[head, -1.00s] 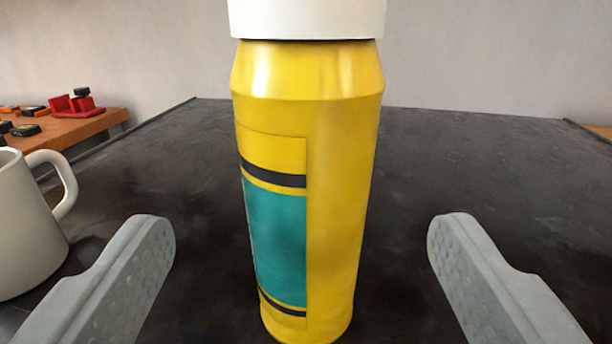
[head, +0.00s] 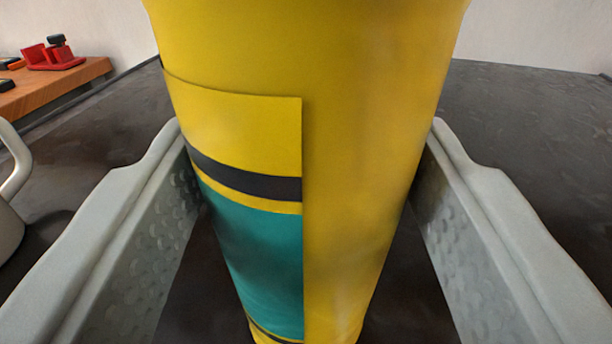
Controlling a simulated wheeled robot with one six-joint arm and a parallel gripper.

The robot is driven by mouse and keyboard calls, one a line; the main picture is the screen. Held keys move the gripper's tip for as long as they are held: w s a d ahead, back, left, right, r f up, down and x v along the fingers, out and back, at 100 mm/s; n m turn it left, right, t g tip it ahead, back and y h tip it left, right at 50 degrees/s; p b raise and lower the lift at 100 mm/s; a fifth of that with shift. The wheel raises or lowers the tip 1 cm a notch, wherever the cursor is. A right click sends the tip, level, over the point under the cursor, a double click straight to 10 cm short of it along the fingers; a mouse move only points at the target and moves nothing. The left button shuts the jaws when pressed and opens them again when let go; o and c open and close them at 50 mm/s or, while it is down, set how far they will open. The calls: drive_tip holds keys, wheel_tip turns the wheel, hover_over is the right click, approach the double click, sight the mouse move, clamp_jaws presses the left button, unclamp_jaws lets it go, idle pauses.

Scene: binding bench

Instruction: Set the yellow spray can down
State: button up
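The yellow spray can (head: 360,170) stands upright on the dark bench top (head: 520,120) and fills the middle of the head view. It has a teal label with black bands on its left side. Its top is cut off by the upper edge of the picture. My gripper (head: 308,150) is around the can, with one finger on each side. Dark gaps show between the lower can and both fingers, so it looks open. Whether the fingertips touch the can's sides is hard to tell.
A grey-white mug (head: 10,205) is cut off at the left edge, close to my left finger. A wooden board (head: 50,88) at the back left carries a red tape dispenser (head: 52,54) and small dark items. The bench to the right is clear.

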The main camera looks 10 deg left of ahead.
drive_tip(key=c, duration=0.6)
wheel_tip(320, 180, up, 10)
drive_tip(key=shift+f, duration=0.1)
